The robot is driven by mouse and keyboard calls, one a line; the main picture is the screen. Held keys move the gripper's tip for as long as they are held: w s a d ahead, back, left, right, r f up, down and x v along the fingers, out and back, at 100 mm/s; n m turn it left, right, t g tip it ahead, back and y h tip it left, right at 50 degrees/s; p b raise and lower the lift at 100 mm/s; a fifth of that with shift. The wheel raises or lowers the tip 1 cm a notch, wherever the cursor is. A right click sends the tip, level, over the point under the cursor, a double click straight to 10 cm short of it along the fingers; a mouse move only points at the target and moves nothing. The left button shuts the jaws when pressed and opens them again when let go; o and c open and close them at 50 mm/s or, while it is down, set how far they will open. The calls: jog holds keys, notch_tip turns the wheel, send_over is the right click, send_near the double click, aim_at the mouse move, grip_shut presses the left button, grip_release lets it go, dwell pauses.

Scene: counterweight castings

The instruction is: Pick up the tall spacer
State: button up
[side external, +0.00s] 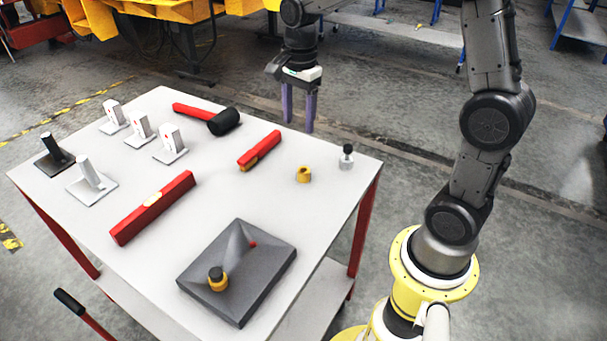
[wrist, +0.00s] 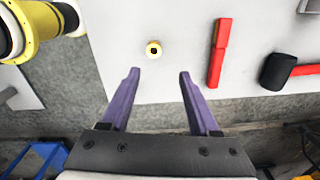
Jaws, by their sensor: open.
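A short hollow yellow piece (side external: 304,175), which looks like the spacer, stands alone on the white table. In the wrist view it is a yellow ring (wrist: 153,49) with a dark hole, ahead of and roughly between the fingertips. A second yellow ring (side external: 218,285) sits with a black-topped piece on the dark grey casting (side external: 250,300). My gripper (side external: 298,124) is open and empty, its purple fingers pointing down by the table's far edge, apart from the yellow piece. The wrist view shows both fingertips (wrist: 159,72) spread with nothing between them.
A small grey piece with a black knob (side external: 347,157) stands right of the yellow piece. A red tool (side external: 259,151) and a black-headed mallet (side external: 224,122) lie left. A long red level (side external: 153,208) and several upright blocks on plates (side external: 170,143) are farther left.

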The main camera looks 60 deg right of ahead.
aim_at(304, 168)
jog(key=f, duration=1)
jog(key=d+f, duration=0.1)
jog(key=f, duration=0.4)
jog(key=shift+s, duration=0.35)
grip_shut()
